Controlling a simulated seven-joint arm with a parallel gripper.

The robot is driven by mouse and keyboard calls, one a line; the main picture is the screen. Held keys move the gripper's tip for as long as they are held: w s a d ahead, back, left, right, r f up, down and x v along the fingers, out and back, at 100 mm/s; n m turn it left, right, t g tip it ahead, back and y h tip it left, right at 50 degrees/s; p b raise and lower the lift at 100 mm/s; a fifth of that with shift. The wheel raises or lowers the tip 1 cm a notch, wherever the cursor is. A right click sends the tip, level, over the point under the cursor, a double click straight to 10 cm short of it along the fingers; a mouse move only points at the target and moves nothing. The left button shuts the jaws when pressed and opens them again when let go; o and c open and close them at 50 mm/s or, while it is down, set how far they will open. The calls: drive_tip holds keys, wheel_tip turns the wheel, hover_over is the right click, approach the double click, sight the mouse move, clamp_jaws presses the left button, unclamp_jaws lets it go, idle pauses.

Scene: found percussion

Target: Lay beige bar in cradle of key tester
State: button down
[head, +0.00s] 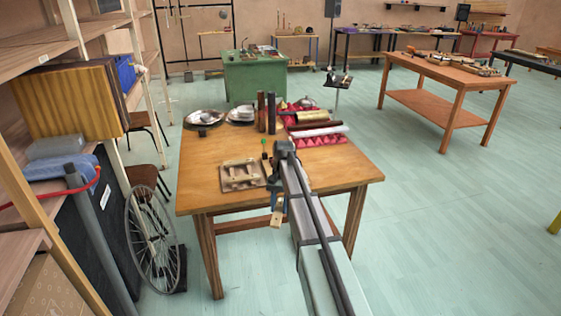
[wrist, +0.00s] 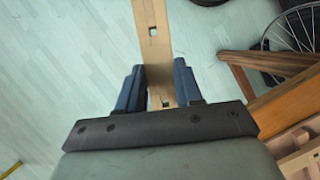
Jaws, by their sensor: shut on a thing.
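The beige bar (wrist: 151,40) is a flat wooden strip with small square holes. My gripper (wrist: 157,72) is shut on it with blue fingers at either side, and the bar sticks out beyond them. In the head view my gripper (head: 279,203) is at the table's front edge, and the bar's end (head: 276,220) shows below it. The key tester (head: 228,185), a pale wooden board with raised pieces, lies on the table left of my gripper. Part of a pale wooden piece, apparently the tester, shows at the lower right of the wrist view (wrist: 302,158).
The wooden table (head: 205,150) carries metal pans (head: 203,118), upright dark tubes (head: 271,112) and tubes on red padding (head: 318,140) farther back. A wheel (head: 152,240) and shelves stand left. The table's front right is bare.

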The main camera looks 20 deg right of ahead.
drive_tip(key=w+r+m+t+y, duration=0.1)
drive_tip(key=w+r+m, duration=0.2)
drive_tip(key=w+r, duration=0.85)
drive_tip(key=w+d+r+m+t+y, duration=0.1)
drive_tip(key=w+d+r+m, duration=0.2)
drive_tip(key=w, duration=0.7)
drive_tip(key=w+d+r+m+t, duration=0.1)
drive_tip(key=w+d+m, duration=0.3)
drive_tip(key=w, duration=0.6)
drive_tip(key=shift+w+d+f+m+t, duration=0.2)
drive_tip(key=shift+w+d+f+m, duration=0.4)
drive_tip(key=shift+f, duration=2.05)
drive_tip(key=shift+w+d+f+m+t, duration=0.2)
drive_tip(key=shift+w+d+f+m, duration=0.35)
drive_tip(key=shift+f, duration=2.05)
drive_tip(key=shift+w+d+f+m+t, duration=0.3)
drive_tip(key=shift+w+d+f, duration=0.5)
drive_tip(key=shift+f, duration=1.85)
drive_tip(key=c, duration=0.7)
unclamp_jaws()
drive_tip(key=shift+f, duration=0.1)
drive_tip(key=shift+c, duration=0.2)
drive_tip(key=v, duration=1.2)
drive_tip(key=shift+d, duration=0.3)
